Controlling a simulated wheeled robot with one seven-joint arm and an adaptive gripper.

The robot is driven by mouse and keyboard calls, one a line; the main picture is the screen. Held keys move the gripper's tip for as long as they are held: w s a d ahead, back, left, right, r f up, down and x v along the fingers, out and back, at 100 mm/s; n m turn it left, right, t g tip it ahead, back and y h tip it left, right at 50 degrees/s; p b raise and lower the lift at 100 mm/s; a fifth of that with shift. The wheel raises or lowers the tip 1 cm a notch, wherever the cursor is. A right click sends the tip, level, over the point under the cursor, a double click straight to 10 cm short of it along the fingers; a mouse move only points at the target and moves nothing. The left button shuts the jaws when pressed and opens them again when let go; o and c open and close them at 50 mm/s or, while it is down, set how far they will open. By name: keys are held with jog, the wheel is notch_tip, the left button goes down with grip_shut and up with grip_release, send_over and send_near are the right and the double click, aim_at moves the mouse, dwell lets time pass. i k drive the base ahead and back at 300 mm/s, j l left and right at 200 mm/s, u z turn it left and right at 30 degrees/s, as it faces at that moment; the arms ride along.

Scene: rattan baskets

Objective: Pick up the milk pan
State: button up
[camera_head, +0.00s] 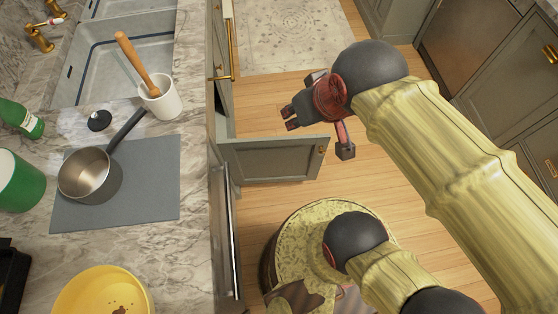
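The milk pan (90,175) is a small steel pan with a dark handle. It sits upright on a grey mat (150,190) on the marble counter at the left. Its handle points up and to the right, toward a white cup. My gripper (288,118) is over the floor side, right of the counter edge and well apart from the pan. It points left and nothing shows in it.
A white cup (162,100) with a wooden-handled tool stands beside the pan handle. A black round lid (99,121), green bottle (20,119), green container (18,181) and yellow bowl (102,291) surround the mat. The sink (120,60) lies behind. A cabinet door (275,160) stands open below my gripper.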

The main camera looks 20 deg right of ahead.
aim_at(90, 176)
jog(key=u, duration=1.65)
jog(key=k+j+z, duration=0.1)
jog(key=z, duration=0.35)
jog(key=k+j+z, duration=0.15)
jog(key=z, duration=0.3)
